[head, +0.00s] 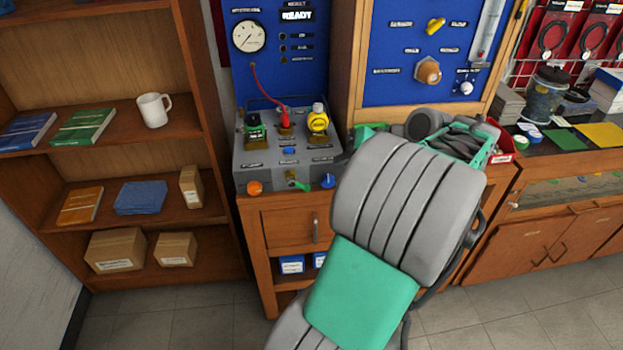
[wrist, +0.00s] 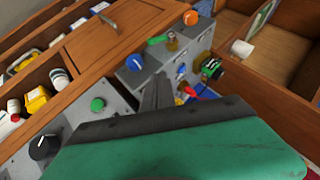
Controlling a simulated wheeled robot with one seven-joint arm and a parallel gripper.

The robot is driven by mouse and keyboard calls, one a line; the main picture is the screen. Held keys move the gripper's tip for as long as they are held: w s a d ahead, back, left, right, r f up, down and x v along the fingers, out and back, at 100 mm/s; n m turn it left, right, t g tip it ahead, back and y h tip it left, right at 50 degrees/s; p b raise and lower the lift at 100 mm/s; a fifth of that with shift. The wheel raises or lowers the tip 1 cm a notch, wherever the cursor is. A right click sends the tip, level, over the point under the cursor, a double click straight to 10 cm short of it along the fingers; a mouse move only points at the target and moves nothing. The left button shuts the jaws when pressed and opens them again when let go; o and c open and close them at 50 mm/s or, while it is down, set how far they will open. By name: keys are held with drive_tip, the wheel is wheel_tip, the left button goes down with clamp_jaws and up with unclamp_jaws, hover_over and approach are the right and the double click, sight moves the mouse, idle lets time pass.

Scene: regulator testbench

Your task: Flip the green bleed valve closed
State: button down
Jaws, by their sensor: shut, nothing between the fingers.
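The green bleed valve lever (head: 301,186) sits on the front of the grey test box (head: 262,174), between an orange knob (head: 254,188) and a blue knob (head: 327,181). Its handle slants down to the right from a brass body. In the wrist view the green lever (wrist: 157,40) points left from its brass body (wrist: 172,44). My gripper (wrist: 164,80) is shut and empty, over the grey box and apart from the lever. In the head view my arm hides the gripper's fingertips.
A red hose (head: 268,94) runs from the gauge (head: 249,36) to the box top, near a yellow knob (head: 318,119). A shelf (head: 100,130) with books and a mug (head: 153,110) is at left.

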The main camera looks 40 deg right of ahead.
sight(300, 186)
drive_tip(key=shift+w+f, duration=0.1)
drive_tip(key=shift+w, duration=0.05)
drive_tip(key=x, duration=0.9)
drive_tip(key=shift+w+a+f+p, duration=0.1)
drive_tip(key=shift+a+p, duration=0.05)
drive_tip(key=shift+p, duration=0.15)
drive_tip(key=a+f, duration=0.1)
drive_tip(key=w+a+f, duration=0.1)
drive_tip(key=f, duration=0.1)
drive_tip(key=shift+a+f, duration=0.1)
drive_tip(key=shift+f, duration=0.2)
drive_tip(key=shift+f, duration=0.1)
